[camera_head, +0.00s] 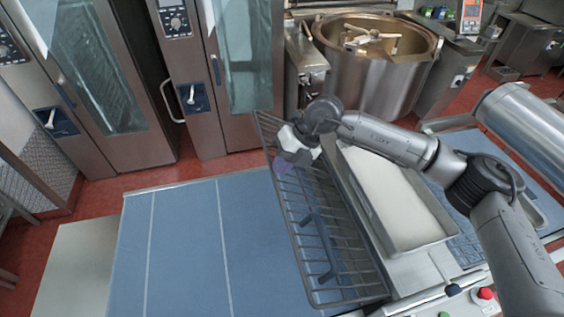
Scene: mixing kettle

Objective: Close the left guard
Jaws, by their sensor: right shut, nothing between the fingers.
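The left guard (318,240) is a grey wire grid with a blue-grey handle bar, on the left side of the sheeting machine. It stands at a slant beside the machine's white central tray, above the right end of the blue belt. My right arm reaches in from the right across the machine. My right gripper (284,163) is shut and empty at the far upper part of the guard. It overlaps the grid in the picture; I cannot tell whether it touches. My left gripper is not in view.
The left blue belt (180,250) is bare. The white central tray (385,200) lies right of the guard, with a red button (486,293) at the front. A steel mixing kettle (370,75) and ovens (190,80) stand behind. Red floor shows between.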

